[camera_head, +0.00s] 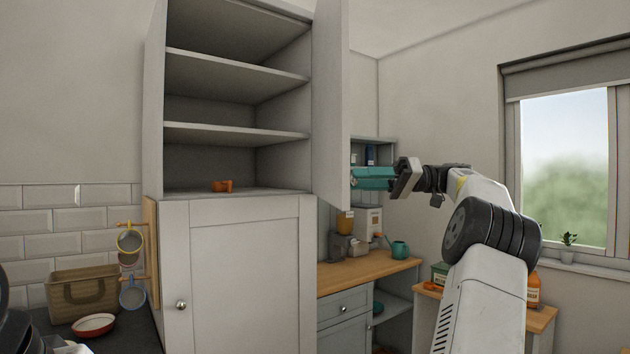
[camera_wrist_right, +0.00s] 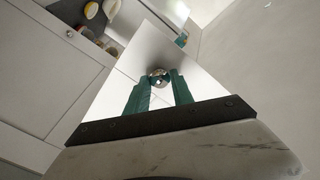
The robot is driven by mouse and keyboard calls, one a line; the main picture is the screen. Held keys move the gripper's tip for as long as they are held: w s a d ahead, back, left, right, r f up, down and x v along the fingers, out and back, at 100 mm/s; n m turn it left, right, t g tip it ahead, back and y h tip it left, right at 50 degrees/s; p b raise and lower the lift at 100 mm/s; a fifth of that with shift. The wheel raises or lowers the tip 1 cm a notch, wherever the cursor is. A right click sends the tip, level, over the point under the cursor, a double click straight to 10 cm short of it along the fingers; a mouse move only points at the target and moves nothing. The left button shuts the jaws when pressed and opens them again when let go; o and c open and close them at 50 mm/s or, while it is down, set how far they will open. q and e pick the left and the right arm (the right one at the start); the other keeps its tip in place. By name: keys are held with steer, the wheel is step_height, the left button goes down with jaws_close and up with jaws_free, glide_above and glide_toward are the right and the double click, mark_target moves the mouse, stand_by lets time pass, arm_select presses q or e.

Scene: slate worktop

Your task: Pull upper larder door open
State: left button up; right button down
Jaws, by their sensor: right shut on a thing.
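The upper larder door (camera_head: 330,100) stands swung wide open at the right side of the tall grey larder (camera_head: 154,100), seen at a steep angle. The open compartment shows its shelves. My right gripper (camera_head: 358,178) is at the outer face of the door, near its lower free edge. In the right wrist view its teal fingers (camera_wrist_right: 161,76) are closed on the round metal door knob (camera_wrist_right: 159,82), with the pale door panel (camera_wrist_right: 155,50) behind it. The knob is hidden in the head view. My left gripper is out of sight; only dark arm parts show at the lower left.
An orange item (camera_head: 222,186) lies on the compartment floor. The lower larder door (camera_head: 245,270) is shut. A wooden counter (camera_head: 370,270) with a teal watering can (camera_head: 399,250) stands to the right. A basket (camera_head: 85,292) and a red-rimmed dish (camera_head: 94,324) are at the left.

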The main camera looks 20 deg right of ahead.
steer(key=shift+d, duration=0.6)
steer(key=c, duration=1.1)
jaws_free()
steer(key=shift+r, duration=0.15)
